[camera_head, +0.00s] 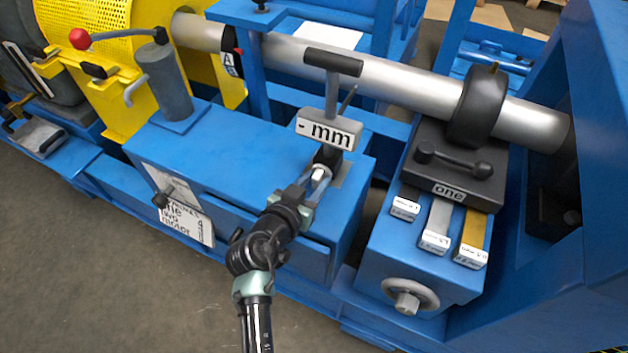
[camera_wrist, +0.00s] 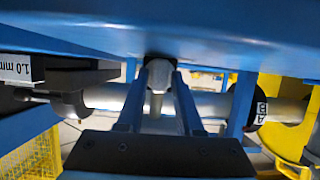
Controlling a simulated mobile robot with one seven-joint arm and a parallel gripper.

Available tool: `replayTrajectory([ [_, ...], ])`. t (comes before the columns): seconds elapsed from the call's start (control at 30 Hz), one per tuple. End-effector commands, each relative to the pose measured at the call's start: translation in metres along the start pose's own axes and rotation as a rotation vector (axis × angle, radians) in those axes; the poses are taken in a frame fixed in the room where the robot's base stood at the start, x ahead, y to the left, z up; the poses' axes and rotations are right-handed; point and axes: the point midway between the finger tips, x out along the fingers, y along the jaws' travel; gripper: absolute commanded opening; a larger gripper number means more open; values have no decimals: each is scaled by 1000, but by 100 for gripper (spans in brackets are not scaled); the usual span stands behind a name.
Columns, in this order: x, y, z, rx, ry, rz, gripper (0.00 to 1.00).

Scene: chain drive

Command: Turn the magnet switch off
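A dial gauge marked "- mm" (camera_head: 328,131) stands on a dark magnet base (camera_head: 326,156) on the blue bench, beside the steel shaft. My gripper (camera_head: 319,174) reaches up to the front of this base from below. In the wrist view, the two blue-grey fingers of my gripper (camera_wrist: 160,72) stand apart on either side of a small grey piece (camera_wrist: 158,76), apparently the magnet switch. A black part (camera_wrist: 160,58) shows just beyond it. The piece nearly fills the gap; whether the fingers press on it cannot be told. The switch's setting is not readable.
The steel shaft (camera_head: 413,87) runs behind the gauge, with a black collar (camera_head: 475,107) on it. Labelled shims (camera_head: 437,226) lie on the blue block at right. A grey cylinder with a red-knobbed lever (camera_head: 168,82) stands at left. A blue overhang (camera_wrist: 160,25) fills the wrist view's top.

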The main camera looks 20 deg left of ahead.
Motion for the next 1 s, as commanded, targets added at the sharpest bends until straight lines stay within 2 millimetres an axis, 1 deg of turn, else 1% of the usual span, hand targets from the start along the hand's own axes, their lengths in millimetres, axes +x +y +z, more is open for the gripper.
replayTrajectory([
  [0.23,-2,0,0,1,0,-1,35],
  [0.37,-14,0,0,0,0,-1,35],
  [0.47,-32,0,-1,1,-1,-3,35],
  [0.7,-86,0,0,0,-2,-2,35],
  [0.8,-104,0,0,0,-2,-2,35],
  [0.9,-118,0,0,-1,-1,-2,35],
  [1.0,-126,0,0,0,-1,0,35],
])
